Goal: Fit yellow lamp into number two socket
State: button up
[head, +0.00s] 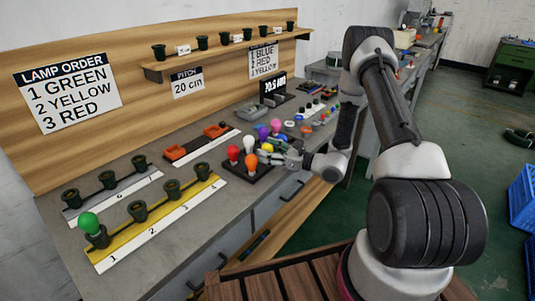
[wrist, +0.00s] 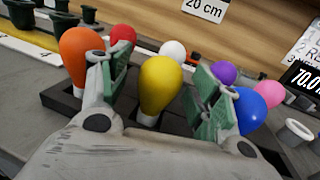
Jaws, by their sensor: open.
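The yellow lamp (wrist: 160,86) stands upright in the dark lamp tray, between the open fingers of my gripper (wrist: 157,80) in the wrist view. A gap shows on each side of it. In the head view the yellow lamp (head: 267,148) is partly hidden by my gripper (head: 276,153). The number two socket (head: 140,211) is a dark empty cup on the yellow rail (head: 120,249). A green lamp (head: 89,223) stands in the number one socket. Sockets three (head: 172,189) and four (head: 202,171) are empty.
The tray (wrist: 62,100) also holds orange (wrist: 82,58), red (wrist: 122,36), white (wrist: 173,51), purple (wrist: 223,73), blue (wrist: 248,110) and pink (wrist: 270,93) lamps close around my gripper. A second rail (head: 118,196) with empty sockets lies behind the yellow one. A lamp order sign (head: 67,93) hangs on the wall.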

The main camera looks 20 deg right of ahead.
jog(key=shift+a, duration=0.1)
jog(key=c, duration=1)
jog(key=shift+c, duration=0.2)
